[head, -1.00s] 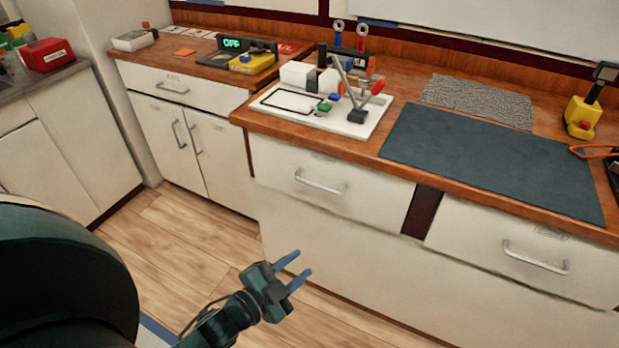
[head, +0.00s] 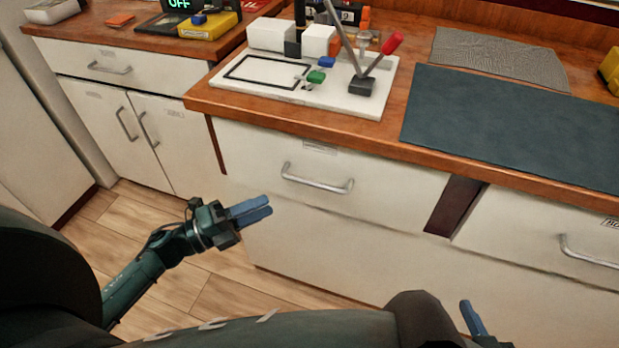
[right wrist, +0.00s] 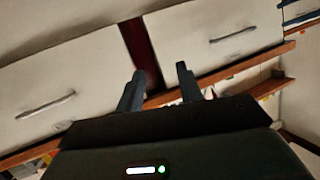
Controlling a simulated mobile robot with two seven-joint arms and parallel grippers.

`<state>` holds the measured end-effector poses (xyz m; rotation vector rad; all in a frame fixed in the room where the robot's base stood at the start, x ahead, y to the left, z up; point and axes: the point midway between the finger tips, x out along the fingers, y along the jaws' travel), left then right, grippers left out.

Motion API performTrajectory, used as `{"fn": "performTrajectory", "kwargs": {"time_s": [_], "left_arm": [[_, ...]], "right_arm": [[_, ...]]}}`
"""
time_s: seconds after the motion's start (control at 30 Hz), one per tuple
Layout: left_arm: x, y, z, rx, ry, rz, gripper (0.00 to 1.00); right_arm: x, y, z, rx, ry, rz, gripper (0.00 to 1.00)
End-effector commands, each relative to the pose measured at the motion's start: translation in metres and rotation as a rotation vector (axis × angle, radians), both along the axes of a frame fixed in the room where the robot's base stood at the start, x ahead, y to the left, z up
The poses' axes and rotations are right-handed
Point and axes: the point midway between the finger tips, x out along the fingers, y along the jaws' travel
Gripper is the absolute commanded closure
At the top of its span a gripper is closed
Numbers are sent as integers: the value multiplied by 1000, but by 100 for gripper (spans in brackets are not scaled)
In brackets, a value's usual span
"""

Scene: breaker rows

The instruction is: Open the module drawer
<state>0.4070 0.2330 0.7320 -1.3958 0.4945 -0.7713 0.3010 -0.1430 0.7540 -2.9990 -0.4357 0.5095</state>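Two white drawer fronts sit under the wooden counter: a left drawer (head: 380,190) with a bar handle (head: 317,180) and a right drawer (head: 520,225) with its handle (head: 590,254). Both look closed. Their small labels are too blurred to read, so I cannot tell which is the module drawer. My left gripper (head: 262,209) is in front of and below the left drawer, apart from its handle; its blue fingers overlap in view. My right gripper shows one finger (head: 473,318) at the bottom edge. In the right wrist view my right gripper (right wrist: 160,78) has its fingers apart and empty, facing drawer fronts.
A white board (head: 300,90) with blocks and a lever stands on the counter (head: 200,95). A dark mat (head: 510,125) and a grey textured mat (head: 500,58) lie right of it. Another cabinet (head: 170,130) stands further left. Wooden floor (head: 200,285) is free below.

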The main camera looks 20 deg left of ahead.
Motion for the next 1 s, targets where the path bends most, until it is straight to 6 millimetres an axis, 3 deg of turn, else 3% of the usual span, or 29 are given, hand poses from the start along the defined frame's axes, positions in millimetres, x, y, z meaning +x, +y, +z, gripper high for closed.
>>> {"fn": "performTrajectory", "kwargs": {"time_s": [0.6, 1.0], "left_arm": [[74, -81, 16, -4, 2, 1, 68], [85, -94, 17, -3, 4, 1, 68]], "right_arm": [[1, 2, -2, 2, 23, 4, 64], [1, 3, -3, 2, 27, 5, 64]]}}
